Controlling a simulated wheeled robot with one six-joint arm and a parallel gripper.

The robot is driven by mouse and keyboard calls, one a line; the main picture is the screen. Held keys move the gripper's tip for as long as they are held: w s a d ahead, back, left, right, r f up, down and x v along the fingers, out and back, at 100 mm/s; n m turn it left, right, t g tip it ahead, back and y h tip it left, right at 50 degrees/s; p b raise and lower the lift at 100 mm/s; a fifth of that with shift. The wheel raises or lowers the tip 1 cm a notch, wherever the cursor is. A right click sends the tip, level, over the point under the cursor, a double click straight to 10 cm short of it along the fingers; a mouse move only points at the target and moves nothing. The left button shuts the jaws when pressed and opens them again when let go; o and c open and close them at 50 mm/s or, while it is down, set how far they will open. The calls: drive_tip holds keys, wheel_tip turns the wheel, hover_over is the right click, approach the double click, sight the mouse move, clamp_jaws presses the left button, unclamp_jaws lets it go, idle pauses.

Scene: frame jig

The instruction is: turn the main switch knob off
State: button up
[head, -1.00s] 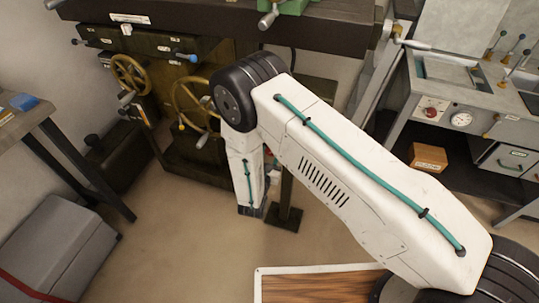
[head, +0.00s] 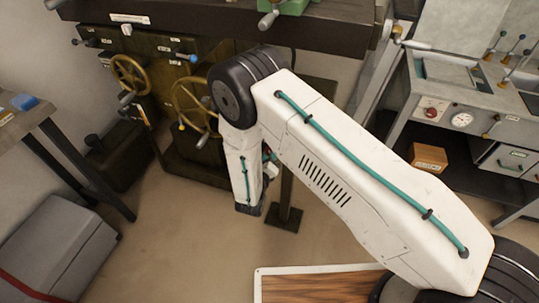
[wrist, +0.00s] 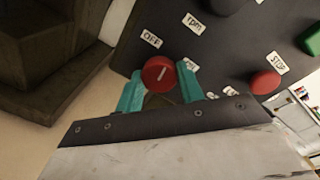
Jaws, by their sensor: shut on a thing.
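In the wrist view a round red knob (wrist: 158,74) with a pale pointer line sits on a dark panel (wrist: 235,45). My gripper (wrist: 159,84) has its two teal fingers on either side of the knob, shut on it. The pointer line slants up to the right. A white OFF label (wrist: 151,38) is above and slightly left of the knob. In the head view my arm hides the gripper and the knob.
The panel also carries a red button by a STOP label (wrist: 277,62), a green button (wrist: 312,40) and an RPM label (wrist: 193,24). In the head view brass handwheels (head: 190,104) stand behind my arm. The floor (head: 180,235) in front is clear.

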drive_tip(key=n, duration=0.6)
drive_tip(key=shift+a, duration=0.1)
drive_tip(key=shift+n, duration=0.3)
idle(0.4)
drive_tip(key=o, duration=1)
drive_tip(key=shift+s, duration=0.1)
drive_tip(key=v, duration=0.7)
drive_tip(key=shift+s+a+r, duration=0.15)
drive_tip(key=shift+s+a, duration=0.05)
drive_tip(key=shift+s, duration=0.05)
